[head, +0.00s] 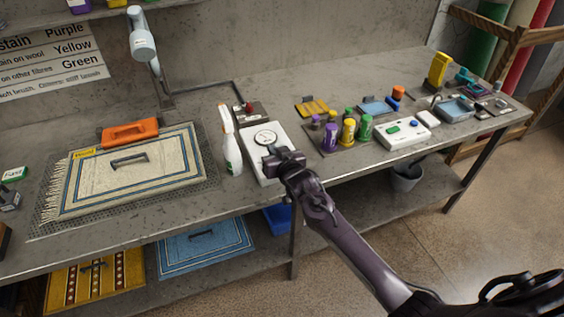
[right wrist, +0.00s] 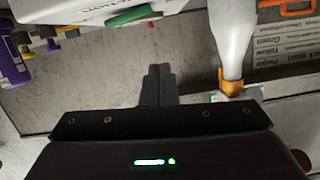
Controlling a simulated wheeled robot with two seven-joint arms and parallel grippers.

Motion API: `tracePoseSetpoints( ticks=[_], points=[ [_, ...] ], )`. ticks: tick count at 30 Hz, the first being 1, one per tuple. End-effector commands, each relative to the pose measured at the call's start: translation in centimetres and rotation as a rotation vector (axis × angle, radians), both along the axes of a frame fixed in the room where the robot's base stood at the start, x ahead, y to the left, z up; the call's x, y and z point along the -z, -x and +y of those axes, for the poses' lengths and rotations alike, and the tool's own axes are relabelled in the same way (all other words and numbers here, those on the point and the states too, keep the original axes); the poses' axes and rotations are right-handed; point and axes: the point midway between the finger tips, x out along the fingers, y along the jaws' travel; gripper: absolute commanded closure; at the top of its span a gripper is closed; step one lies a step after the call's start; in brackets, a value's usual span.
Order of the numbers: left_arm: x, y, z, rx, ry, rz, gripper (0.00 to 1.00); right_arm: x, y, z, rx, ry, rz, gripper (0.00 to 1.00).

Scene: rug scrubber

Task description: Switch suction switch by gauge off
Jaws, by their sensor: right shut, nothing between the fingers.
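A white box with a round gauge (head: 266,137) on its top stands at the middle of the bench. My right gripper (head: 283,162) is over the front part of this box, shut and empty, and hides the panel below it. In the right wrist view, the white box (right wrist: 75,12) fills the upper left, with partly legible lettering. A green switch (right wrist: 130,16) shows at its edge. My closed fingers (right wrist: 158,85) point up in that view, below and slightly right of the green switch, seemingly apart from it. My left gripper is not in view.
A white spray bottle (head: 231,145) stands close left of the box; its orange nozzle (right wrist: 234,82) is right of my fingers in the right wrist view. Colored bottles (head: 348,131) and a white control box (head: 402,134) stand to the right. A rug (head: 130,172) lies left.

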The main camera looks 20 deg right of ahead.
Motion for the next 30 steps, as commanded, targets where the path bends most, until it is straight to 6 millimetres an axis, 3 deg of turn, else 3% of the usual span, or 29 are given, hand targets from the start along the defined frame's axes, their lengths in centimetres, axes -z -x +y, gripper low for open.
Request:
tracePoseSetpoints(
  ticks=[6,13,19,30],
  points=[
    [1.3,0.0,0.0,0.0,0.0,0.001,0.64,-0.3,4.2,-0.1,-0.001,0.002,0.003,1.0],
    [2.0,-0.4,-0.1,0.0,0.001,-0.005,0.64,-1.2,7.2,-0.1,0.001,0.001,0.002,1.0],
    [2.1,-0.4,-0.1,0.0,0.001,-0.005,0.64,-1.6,8.2,-0.1,0.001,0.002,0.002,1.0],
    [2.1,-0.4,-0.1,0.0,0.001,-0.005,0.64,-1.7,8.2,-0.1,0.001,0.001,0.002,1.0]
  ],
)
